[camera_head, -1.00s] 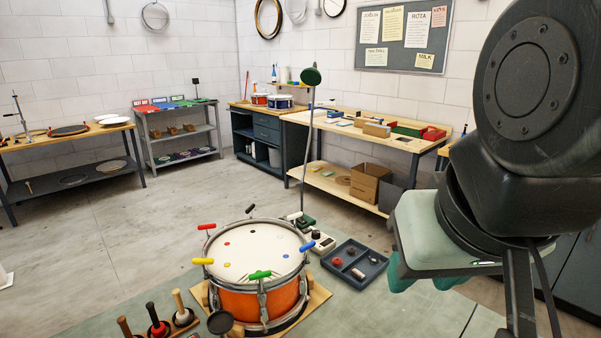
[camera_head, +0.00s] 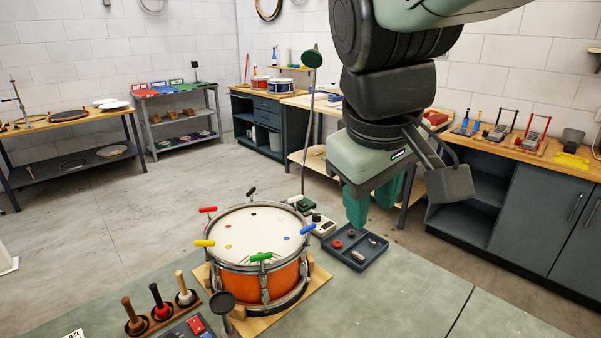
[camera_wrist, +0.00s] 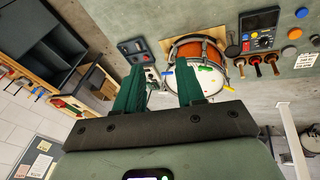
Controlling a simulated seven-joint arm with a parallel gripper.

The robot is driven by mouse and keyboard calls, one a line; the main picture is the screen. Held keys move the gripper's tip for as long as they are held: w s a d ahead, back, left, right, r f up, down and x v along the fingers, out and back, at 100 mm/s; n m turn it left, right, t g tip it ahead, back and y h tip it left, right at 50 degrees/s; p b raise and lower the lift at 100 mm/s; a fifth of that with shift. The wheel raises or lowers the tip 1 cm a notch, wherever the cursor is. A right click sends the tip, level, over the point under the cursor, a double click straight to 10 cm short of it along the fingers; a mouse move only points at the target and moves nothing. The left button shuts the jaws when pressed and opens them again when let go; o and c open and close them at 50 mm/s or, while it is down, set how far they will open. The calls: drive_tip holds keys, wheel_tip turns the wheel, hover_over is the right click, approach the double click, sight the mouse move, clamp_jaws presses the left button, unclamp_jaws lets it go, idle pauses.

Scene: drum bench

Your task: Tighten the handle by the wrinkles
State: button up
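An orange drum (camera_head: 240,281) with a white head (camera_head: 243,233) stands upright on a wooden board on the bench. Coloured handles sit around its rim: red (camera_head: 208,209), yellow (camera_head: 204,243), green (camera_head: 261,257), blue (camera_head: 307,229), black (camera_head: 251,192) and white (camera_head: 295,199). Coloured dots lie on the head near the handles.
A dark tray (camera_head: 356,262) with small parts lies right of the drum. Several mallets (camera_head: 157,297) stand in a wooden holder at front left. A dark round pad on a stalk (camera_head: 222,301) stands before the drum. The bench's right side is clear.

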drive_tip(key=w+a+f+n+g, duration=0.2)
drive_tip(key=w+a+f+n, duration=0.4)
drive_tip(key=w+a+n, duration=0.4)
drive_tip(key=n+g+y, duration=0.1)
drive_tip(key=n+g, duration=0.1)
drive_tip(key=n, duration=0.4)
approach(261, 254)
wheel_tip(261, 254, down, 9)
drive_tip(key=shift+s+d, duration=0.1)
drive_tip(key=shift+s, duration=0.05)
clamp_jaws()
